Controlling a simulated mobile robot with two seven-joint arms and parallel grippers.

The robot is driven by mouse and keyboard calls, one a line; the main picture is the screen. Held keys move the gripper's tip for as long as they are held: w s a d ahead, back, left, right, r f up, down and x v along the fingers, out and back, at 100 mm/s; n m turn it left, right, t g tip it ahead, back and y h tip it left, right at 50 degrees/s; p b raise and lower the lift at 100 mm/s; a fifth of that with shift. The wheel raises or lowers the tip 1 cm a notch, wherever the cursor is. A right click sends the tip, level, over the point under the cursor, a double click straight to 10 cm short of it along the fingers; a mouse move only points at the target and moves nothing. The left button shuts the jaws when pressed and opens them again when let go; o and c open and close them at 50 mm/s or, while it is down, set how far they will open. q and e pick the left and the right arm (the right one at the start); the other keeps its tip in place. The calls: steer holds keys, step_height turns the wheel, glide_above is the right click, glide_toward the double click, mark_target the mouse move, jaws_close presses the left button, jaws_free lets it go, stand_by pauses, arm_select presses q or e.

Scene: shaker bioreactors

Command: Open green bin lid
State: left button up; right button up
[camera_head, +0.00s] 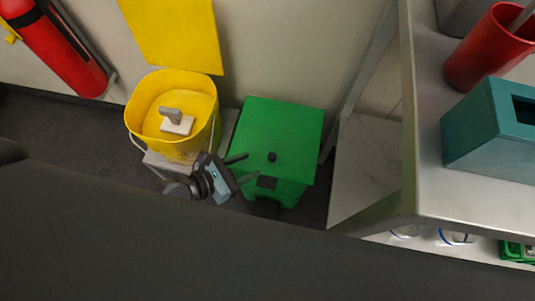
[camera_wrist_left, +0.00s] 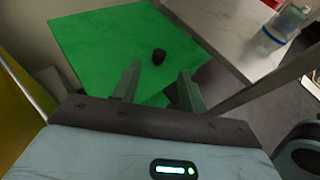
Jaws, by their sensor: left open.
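The green bin (camera_head: 287,193) stands on the floor with its flat green lid (camera_head: 283,125) closed. A small black knob (camera_head: 272,157) sits on the lid near its front edge. My left gripper (camera_head: 243,167) is open and empty beside the lid's front left part, to the left of the knob in the head view. In the left wrist view the lid (camera_wrist_left: 110,45) fills the upper left, and the knob (camera_wrist_left: 158,57) lies beyond and between the two open fingertips (camera_wrist_left: 160,70), apart from them. My right gripper is not in view.
An open yellow bin (camera_head: 140,115) with a pale object inside stands left of the green bin, its yellow lid (camera_head: 175,35) raised. A shelf unit (camera_head: 430,200) stands at the right, bearing a teal box (camera_head: 480,135) and a red cup (camera_head: 480,55). A fire extinguisher (camera_head: 55,45) hangs at the upper left.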

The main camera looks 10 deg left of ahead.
mark_target(272, 156)
arm_select(q)
steer(key=b+x, duration=0.1)
steer(key=x, duration=0.5)
steer(key=shift+w+d+f, duration=0.15)
steer(key=shift+w+d, duration=0.1)
steer(key=shift+w+d+f, duration=0.1)
steer(key=shift+w+d, duration=0.15)
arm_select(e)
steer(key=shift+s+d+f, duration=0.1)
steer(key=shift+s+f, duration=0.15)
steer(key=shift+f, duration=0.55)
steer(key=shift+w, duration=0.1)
arm_select(q)
steer(key=c, duration=0.9)
jaws_close()
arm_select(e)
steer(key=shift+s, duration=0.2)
